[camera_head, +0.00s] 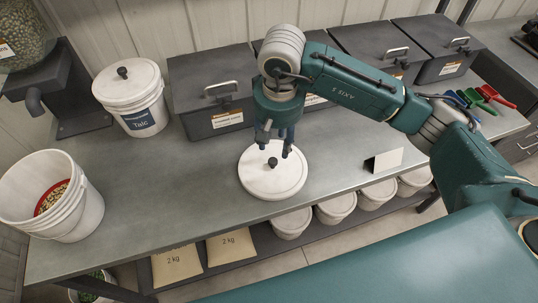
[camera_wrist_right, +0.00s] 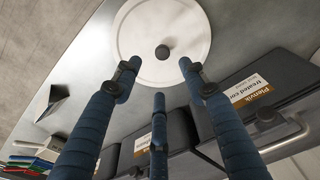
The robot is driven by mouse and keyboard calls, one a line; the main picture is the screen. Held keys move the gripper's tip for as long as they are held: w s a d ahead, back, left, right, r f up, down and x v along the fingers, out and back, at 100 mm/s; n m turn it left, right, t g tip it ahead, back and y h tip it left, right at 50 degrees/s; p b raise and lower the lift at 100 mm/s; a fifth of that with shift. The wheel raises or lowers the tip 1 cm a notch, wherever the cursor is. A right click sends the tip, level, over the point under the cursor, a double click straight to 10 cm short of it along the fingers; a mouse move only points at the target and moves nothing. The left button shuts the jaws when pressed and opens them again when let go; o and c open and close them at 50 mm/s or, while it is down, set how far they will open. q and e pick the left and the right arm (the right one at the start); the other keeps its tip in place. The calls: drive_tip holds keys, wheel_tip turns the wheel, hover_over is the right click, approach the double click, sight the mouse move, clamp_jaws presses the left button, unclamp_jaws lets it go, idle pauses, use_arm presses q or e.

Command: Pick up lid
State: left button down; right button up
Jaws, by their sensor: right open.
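A round white lid (camera_head: 272,182) with a dark knob (camera_head: 273,161) lies flat on the grey bench. It also shows in the right wrist view (camera_wrist_right: 190,28), with its knob (camera_wrist_right: 162,52) near the middle. My right gripper (camera_head: 274,150) points down above the lid, its fingers around the knob as seen from the head. In the right wrist view its blue fingers (camera_wrist_right: 157,80) are spread apart with nothing between them. I cannot tell the exact height of the fingertips over the lid. My left gripper is in neither view.
An open white bucket (camera_head: 85,212) with seed inside stands at the left. A lidded Talc bucket (camera_head: 133,103) stands behind it. Dark grey boxes (camera_head: 208,92) line the back. A small blank card (camera_head: 384,161) stands right of the lid. Coloured scoops (camera_head: 480,98) lie at the right.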

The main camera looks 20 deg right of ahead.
sight(273, 160)
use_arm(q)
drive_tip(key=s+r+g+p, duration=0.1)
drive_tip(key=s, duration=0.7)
use_arm(e)
drive_tip(key=f, duration=0.4)
drive_tip(key=shift+s, duration=0.35)
drive_tip(key=shift+w+a+f+p, duration=0.1)
drive_tip(key=shift+w+f+p, duration=0.1)
drive_tip(key=shift+f+p, duration=0.15)
drive_tip(key=f+p, duration=0.1)
drive_tip(key=f, duration=0.1)
drive_tip(key=w+f+p, duration=0.1)
drive_tip(key=f, duration=0.1)
drive_tip(key=shift+w+a+f, duration=0.1)
drive_tip(key=shift+f, duration=0.15)
drive_tip(key=shift+w, duration=0.1)
drive_tip(key=c, duration=0.7)
clamp_jaws()
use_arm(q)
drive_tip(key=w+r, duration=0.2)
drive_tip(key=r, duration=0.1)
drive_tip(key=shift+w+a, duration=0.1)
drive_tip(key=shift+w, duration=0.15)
